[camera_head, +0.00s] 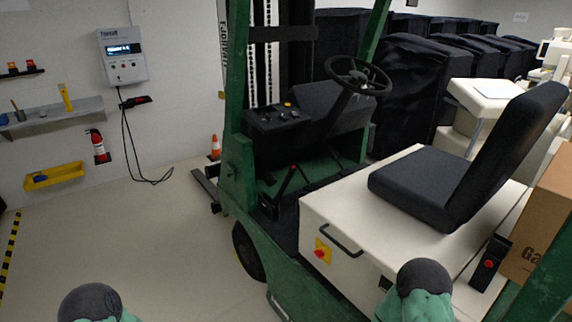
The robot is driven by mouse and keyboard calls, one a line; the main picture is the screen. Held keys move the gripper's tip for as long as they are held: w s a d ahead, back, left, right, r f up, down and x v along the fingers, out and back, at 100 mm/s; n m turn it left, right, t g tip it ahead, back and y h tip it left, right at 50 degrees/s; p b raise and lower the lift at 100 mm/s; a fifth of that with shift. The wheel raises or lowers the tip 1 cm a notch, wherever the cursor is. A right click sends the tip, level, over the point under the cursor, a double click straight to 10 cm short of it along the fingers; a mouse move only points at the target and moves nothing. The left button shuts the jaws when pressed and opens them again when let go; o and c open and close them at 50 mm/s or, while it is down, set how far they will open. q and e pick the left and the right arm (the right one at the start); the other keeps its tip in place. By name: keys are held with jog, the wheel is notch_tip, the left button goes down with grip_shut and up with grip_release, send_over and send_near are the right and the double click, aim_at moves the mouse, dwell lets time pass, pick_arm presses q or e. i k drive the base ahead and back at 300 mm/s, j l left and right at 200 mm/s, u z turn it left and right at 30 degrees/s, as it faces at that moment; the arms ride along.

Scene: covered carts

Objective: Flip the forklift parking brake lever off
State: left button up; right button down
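A green forklift (237,175) with a white body and black seat stands in front of me. A black lever with a red tip (288,180) rises from its left side, below the control panel, and leans to the right; it looks like the parking brake lever, but I see no label. Parts of my two arms, grey and green, show at the bottom left and bottom right. Neither gripper shows, and nothing of mine touches the lever.
A steering wheel (357,76) and black seat (467,165) are above and right of the lever. A red knob on a yellow plate (322,251) is on the white body. A cardboard box (545,220) stands at right. Floor (140,235) at left is clear.

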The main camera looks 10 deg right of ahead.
aim_at(290, 174)
jog(key=i+j, duration=0.45)
jog(key=i, duration=0.2)
jog(key=i+j, duration=0.5)
jog(key=i, duration=0.15)
